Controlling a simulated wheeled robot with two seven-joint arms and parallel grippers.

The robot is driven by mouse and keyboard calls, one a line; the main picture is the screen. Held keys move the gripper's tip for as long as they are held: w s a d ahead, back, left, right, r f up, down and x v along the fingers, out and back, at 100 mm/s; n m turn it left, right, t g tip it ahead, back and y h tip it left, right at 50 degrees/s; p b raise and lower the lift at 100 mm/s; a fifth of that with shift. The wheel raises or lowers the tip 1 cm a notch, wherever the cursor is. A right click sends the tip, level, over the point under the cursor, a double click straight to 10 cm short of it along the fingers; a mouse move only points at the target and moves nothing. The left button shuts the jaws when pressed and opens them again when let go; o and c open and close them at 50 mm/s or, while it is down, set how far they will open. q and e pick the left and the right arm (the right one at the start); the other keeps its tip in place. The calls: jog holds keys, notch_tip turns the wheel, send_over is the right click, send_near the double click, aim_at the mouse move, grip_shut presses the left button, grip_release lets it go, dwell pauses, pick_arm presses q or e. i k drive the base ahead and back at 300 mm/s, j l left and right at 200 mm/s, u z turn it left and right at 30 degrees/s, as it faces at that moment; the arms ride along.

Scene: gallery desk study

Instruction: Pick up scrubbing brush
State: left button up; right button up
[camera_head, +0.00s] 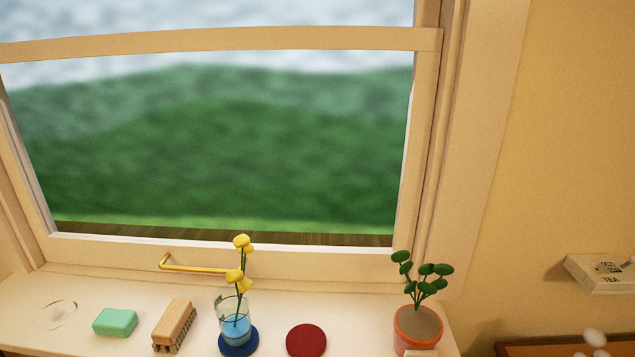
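The scrubbing brush (174,327) lies on the white windowsill (60,345). Neither of my grippers shows in the head view.
A green soap bar (115,322), a glass vase with yellow flowers (235,315) on a blue coaster (238,346), a red coaster (306,340) and a potted plant (418,325) line the sill. A brass window handle (195,267) sticks out behind. A TEA box (598,272) is at right.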

aim_at(169, 332)
jog(key=u, duration=1.3)
